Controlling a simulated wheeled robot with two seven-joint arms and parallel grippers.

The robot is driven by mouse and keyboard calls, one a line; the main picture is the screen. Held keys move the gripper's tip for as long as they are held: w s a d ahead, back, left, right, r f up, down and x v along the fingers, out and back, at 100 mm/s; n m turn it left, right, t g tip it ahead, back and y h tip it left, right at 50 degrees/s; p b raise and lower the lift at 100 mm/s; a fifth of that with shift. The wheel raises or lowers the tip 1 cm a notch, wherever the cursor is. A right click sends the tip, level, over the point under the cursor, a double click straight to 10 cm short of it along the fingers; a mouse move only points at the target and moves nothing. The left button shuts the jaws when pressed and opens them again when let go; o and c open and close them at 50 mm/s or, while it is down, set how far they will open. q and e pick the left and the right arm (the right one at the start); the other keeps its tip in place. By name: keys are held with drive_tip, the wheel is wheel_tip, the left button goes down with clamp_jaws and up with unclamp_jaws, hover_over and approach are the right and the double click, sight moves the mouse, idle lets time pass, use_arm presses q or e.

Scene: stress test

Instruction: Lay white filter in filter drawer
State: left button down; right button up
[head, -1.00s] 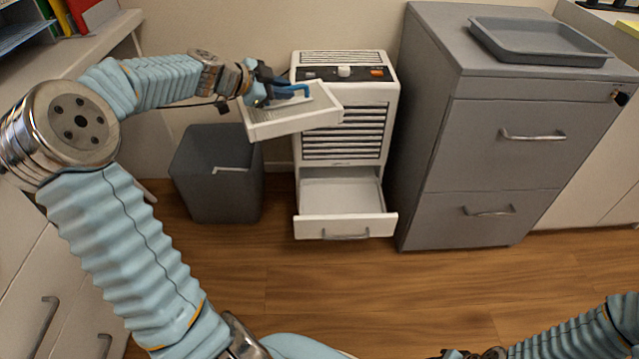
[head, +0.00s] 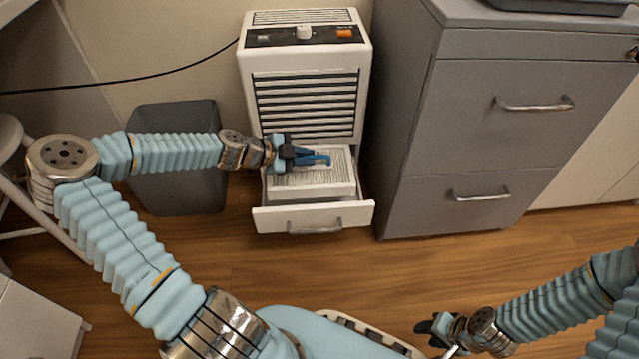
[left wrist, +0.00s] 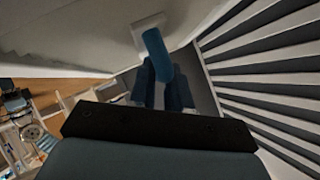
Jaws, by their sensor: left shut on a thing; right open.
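The white filter (head: 340,172), a shallow white tray-like piece with a grey pleated face, lies within the outline of the open filter drawer (head: 268,220). I cannot tell whether it rests on the drawer floor or hangs just above it. The drawer is pulled out from the white air cleaner (head: 245,75). My left gripper (head: 312,158) is over the filter, shut on its blue handle, which also shows in the left wrist view (left wrist: 156,52). My right gripper (head: 432,328) is open and empty, low at the right.
A grey bin (head: 175,195) stands left of the cleaner, behind my left arm. A grey filing cabinet (head: 480,130) stands close on the right. A black cable (head: 150,78) runs along the wall. The wooden floor (head: 400,265) in front of the drawer is clear.

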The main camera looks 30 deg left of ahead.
sight(269, 179)
use_arm(q)
wheel_tip(269, 179, down, 10)
drive_tip(key=shift+w+r+b, duration=0.1)
drive_tip(key=shift+w+b, duration=0.05)
drive_tip(key=shift+b, duration=0.9)
drive_tip(key=c, duration=1.1)
unclamp_jaws()
drive_tip(key=p+v, duration=0.2)
drive_tip(key=v, duration=1)
drive_tip(key=shift+d+p, duration=0.1)
drive_tip(key=shift+p, duration=0.25)
